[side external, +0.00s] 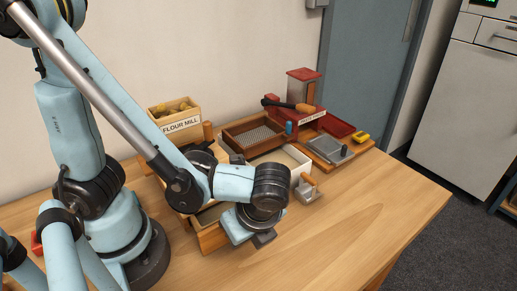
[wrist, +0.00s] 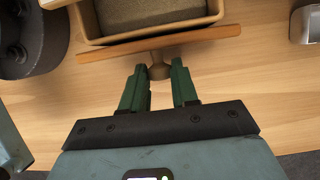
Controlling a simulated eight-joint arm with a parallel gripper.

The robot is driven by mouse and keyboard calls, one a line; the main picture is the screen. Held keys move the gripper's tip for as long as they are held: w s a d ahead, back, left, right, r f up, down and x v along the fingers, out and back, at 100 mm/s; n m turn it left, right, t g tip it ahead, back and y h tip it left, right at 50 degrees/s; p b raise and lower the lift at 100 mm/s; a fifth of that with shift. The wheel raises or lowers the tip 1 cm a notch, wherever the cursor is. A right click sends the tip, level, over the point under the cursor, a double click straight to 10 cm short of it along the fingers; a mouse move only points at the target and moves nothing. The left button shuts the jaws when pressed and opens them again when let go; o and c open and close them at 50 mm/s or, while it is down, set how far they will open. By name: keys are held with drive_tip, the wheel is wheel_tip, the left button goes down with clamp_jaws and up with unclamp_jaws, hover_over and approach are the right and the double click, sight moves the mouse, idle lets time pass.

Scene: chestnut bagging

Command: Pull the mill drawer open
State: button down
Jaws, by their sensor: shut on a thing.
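The flour mill (side external: 183,124) stands behind my arm in the side view, with a hopper of chestnuts on top. Its drawer (side external: 213,238) sticks out at the front, partly hidden by my arm. In the wrist view the drawer's wooden front (wrist: 205,36) spans the top, and its open tray shows grey-brown flour-like contents (wrist: 150,14). A round wooden knob (wrist: 159,72) projects from the front. My gripper (wrist: 160,74) is shut on the knob, one green finger on each side. In the side view my gripper (side external: 262,238) is low over the table.
A wooden sieve frame (side external: 252,134) and a pale tray (side external: 290,158) lie right of the mill. A small metal scoop (side external: 308,189) stands near the tray. A red-topped bag sealer (side external: 312,117) is at the back right. The table's front right (side external: 370,215) is clear.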

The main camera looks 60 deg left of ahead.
drive_tip(key=shift+d, duration=2.35)
drive_tip(key=c, duration=0.9)
unclamp_jaws()
drive_tip(key=shift+a, duration=0.1)
drive_tip(key=shift+v, duration=6.05)
drive_tip(key=w+a+n+t+h, duration=0.1)
drive_tip(key=w+a+n+t, duration=0.1)
drive_tip(key=a+n, duration=0.4)
drive_tip(key=w+a+n+t+h, duration=0.2)
drive_tip(key=w+a+n, duration=0.2)
drive_tip(key=a+n, duration=0.2)
drive_tip(key=w+a+n+t+h, duration=0.1)
drive_tip(key=w+a+n+t, duration=0.2)
drive_tip(key=a+n, duration=0.3)
drive_tip(key=shift+a+f+h, duration=0.15)
drive_tip(key=shift+a, duration=0.4)
drive_tip(key=shift+a+f+h, duration=0.15)
drive_tip(key=shift+a, duration=0.4)
